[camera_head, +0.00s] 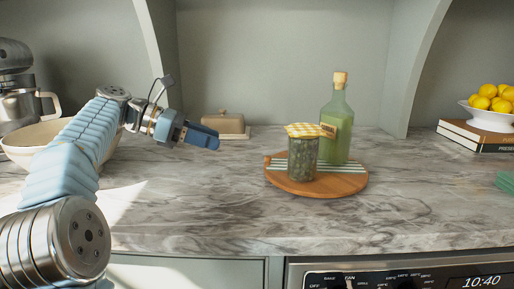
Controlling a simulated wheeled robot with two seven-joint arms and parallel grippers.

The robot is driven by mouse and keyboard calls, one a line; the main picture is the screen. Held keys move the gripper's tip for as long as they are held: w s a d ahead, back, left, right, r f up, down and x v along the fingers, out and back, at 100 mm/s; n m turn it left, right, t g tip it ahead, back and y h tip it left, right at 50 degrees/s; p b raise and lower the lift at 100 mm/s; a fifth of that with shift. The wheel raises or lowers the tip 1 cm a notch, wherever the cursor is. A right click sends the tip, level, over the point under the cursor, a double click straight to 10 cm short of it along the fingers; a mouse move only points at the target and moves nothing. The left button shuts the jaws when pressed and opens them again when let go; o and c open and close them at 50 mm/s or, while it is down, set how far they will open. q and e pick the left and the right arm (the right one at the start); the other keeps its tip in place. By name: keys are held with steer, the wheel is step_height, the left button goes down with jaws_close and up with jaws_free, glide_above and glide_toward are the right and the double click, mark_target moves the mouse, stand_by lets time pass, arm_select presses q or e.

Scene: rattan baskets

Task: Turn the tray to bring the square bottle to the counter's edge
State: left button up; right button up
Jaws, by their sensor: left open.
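A round wooden tray (331,186) with a striped cloth lies on the marble counter, right of centre. A green square bottle (338,125) with a cork stands at the back right of the tray. A jar (303,160) with a yellow checked cover stands at the tray's front left and hides a little of the bottle's lower left side. My left gripper (216,141) is open and empty, above the counter to the left of the tray and apart from it. My right gripper is not in view.
The counter's front edge (230,248) runs above an oven panel (400,278). A butter dish (223,124) stands behind my left gripper. A bowl (35,140) and a mixer are at left. Books (475,136) with a lemon bowl (482,111) are at right. The counter before the tray is clear.

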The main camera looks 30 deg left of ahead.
mark_target(267, 157)
arm_select(q)
steer(key=x, duration=1.3)
steer(key=shift+w+d, duration=0.15)
steer(key=shift+d, duration=0.15)
jaws_close()
